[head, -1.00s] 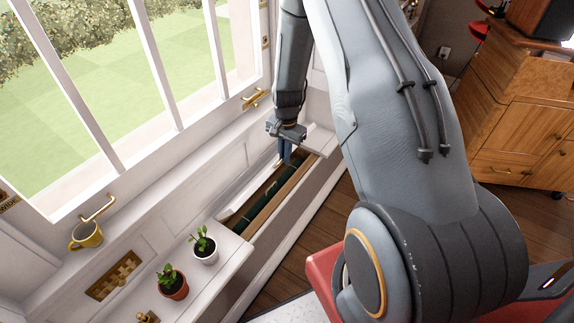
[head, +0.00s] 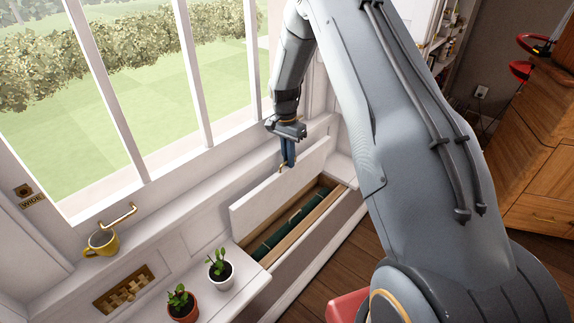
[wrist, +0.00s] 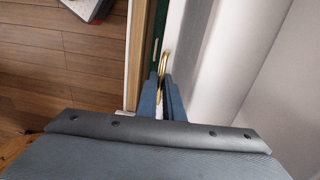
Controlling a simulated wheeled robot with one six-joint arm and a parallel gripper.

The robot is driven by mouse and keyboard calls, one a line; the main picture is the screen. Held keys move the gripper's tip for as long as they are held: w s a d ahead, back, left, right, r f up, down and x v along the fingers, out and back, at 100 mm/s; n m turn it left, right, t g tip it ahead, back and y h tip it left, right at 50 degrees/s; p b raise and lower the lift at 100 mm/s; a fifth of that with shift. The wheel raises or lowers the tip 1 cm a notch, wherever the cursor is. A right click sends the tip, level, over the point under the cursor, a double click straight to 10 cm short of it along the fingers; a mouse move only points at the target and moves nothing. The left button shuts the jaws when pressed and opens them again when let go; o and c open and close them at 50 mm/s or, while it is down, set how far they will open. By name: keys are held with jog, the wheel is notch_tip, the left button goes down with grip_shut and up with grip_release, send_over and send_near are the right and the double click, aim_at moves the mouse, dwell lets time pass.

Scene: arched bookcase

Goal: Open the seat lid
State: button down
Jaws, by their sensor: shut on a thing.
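The seat lid (head: 272,193) is a white panel in the window seat, raised and standing steeply on its edge at the window side. Below it the seat box (head: 318,212) is open, with dark green things and a wooden strip inside. My gripper (head: 289,163) is at the lid's upper edge, its blue fingers pointing down. In the wrist view my gripper (wrist: 167,105) is shut on a brass pull (wrist: 164,62) fixed to the lid (wrist: 186,45). Part of the pull is hidden between the fingers.
Two potted plants, one in a white pot (head: 219,271) and one in a red-brown pot (head: 181,303), stand on the seat's near part. A yellow mug (head: 102,243) is on the sill. The window (head: 170,90) is close behind the lid. Wooden drawers (head: 545,180) stand at right.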

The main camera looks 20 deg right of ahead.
jog(key=shift+w+d+f, duration=0.1)
jog(key=shift+d+f, duration=0.05)
jog(key=shift+d, duration=0.1)
jog(key=c, duration=2.2)
grip_release()
jog(key=shift+w+d+r, duration=0.1)
jog(key=shift+w+r, duration=0.1)
jog(key=shift+r, duration=0.3)
jog(key=r, duration=0.2)
jog(key=r+b, duration=0.1)
jog(key=r, duration=0.1)
jog(key=a+r, duration=0.1)
jog(key=r, duration=0.2)
jog(key=shift+r, duration=0.1)
jog(key=s+a+r+n, duration=0.1)
jog(key=s+n, duration=0.3)
jog(key=s, duration=0.7)
jog(key=s+a+r+n, duration=0.2)
jog(key=s+r+n, duration=0.1)
jog(key=s, duration=0.8)
jog(key=s+a+r+n+t, duration=0.1)
jog(key=s+a+r+n, duration=0.1)
jog(key=s, duration=0.9)
jog(key=shift+s+r+n, duration=0.1)
jog(key=shift+r+n, duration=0.6)
jog(key=shift+n, duration=0.6)
